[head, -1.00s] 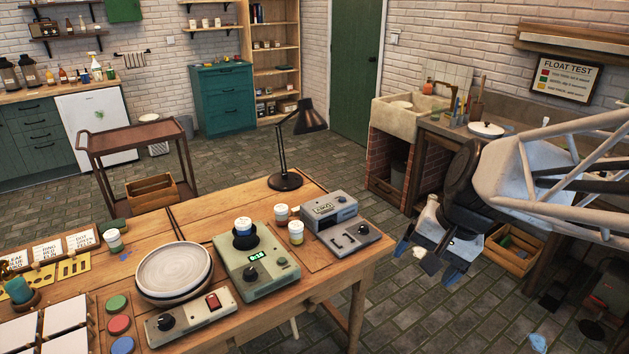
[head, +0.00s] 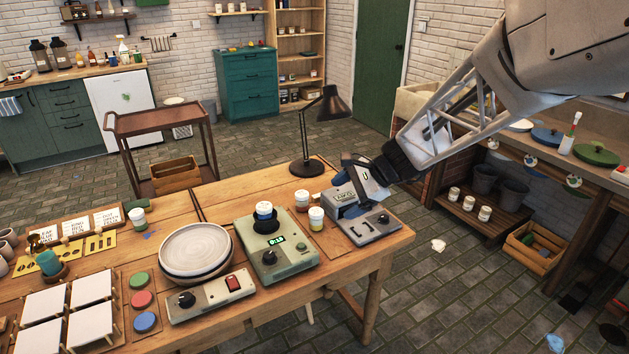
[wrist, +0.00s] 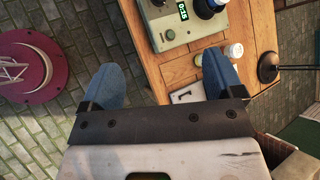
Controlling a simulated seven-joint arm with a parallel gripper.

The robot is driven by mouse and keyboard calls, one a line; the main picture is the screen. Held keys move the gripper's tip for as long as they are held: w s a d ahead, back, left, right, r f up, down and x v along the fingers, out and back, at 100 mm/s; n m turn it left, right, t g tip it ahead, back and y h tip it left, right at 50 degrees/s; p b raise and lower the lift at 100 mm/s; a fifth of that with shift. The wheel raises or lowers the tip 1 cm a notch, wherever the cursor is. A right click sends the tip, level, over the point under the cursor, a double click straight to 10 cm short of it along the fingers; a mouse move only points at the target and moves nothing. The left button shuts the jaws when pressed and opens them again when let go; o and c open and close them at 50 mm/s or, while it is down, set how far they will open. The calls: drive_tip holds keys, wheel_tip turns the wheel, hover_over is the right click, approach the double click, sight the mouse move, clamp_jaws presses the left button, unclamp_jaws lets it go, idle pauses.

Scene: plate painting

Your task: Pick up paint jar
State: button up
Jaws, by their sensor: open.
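Several paint jars with white lids stand on the wooden table. One jar with a blue band (head: 264,212) sits on the green device (head: 280,264). A yellow-banded jar (head: 316,219) and another white-lidded jar (head: 302,200) stand to its right. A green-banded jar (head: 138,219) is at the left. My gripper (head: 349,187) is at the grey device, right of these jars, open and empty. In the wrist view its blue fingers (wrist: 162,82) are spread wide, and a white-lidded jar (wrist: 234,51) shows beyond the right finger. That finger partly hides another jar (wrist: 199,59).
The grey device (head: 376,226) lies under my gripper at the table's right end. A black lamp (head: 306,165) stands behind the jars. Stacked plates (head: 194,246) and a control box (head: 212,297) are to the left. The floor right of the table is mostly clear.

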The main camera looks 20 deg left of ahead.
drive_tip(key=w+a+f+m+y, duration=0.35)
drive_tip(key=w+a+f, duration=0.4)
drive_tip(key=a, duration=0.45)
drive_tip(key=m, duration=0.4)
approach(267, 206)
drive_tip(key=a+f, duration=0.1)
drive_tip(key=a+f+y, duration=0.1)
drive_tip(key=shift+s+a, duration=0.2)
drive_tip(key=shift+a, duration=0.2)
drive_tip(key=shift+x, duration=1.3)
drive_tip(key=shift+x, duration=2.6)
drive_tip(key=c, duration=1.1)
